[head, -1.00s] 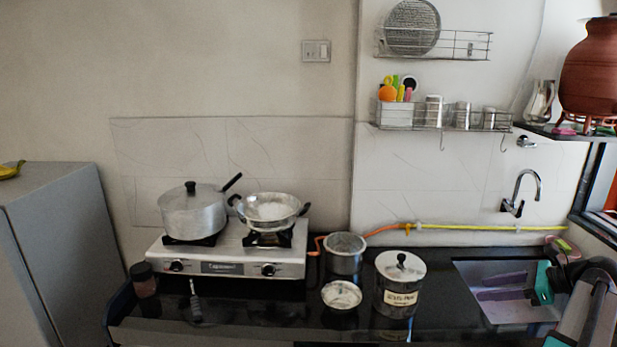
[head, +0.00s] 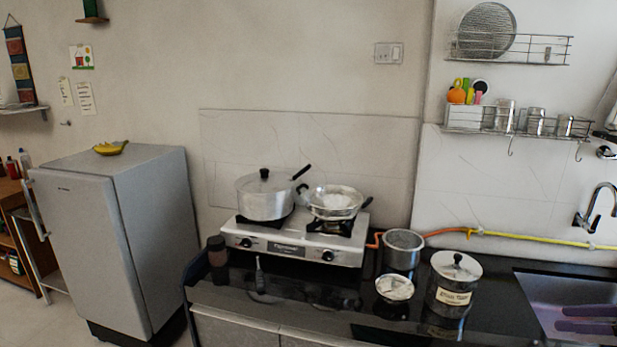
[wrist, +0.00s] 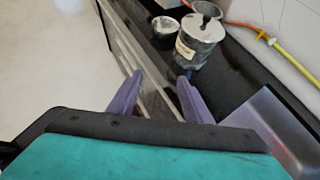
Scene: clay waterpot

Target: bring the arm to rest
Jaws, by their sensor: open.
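My gripper (head: 558,318) shows at the lower right edge of the head view, its two purple fingers spread apart over the sink area. In the wrist view my gripper (wrist: 160,76) is open, with nothing between the fingertips. Beyond them are the counter's front edge and the floor. The rest of my arm is outside the head view.
A lidded steel canister (head: 453,285), a small bowl (head: 395,288) and a steel pot (head: 403,250) stand left of the sink (head: 540,300). The stove (head: 290,240) bears two pans. A grey fridge (head: 110,240) stands left. Floor beside the counter is clear.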

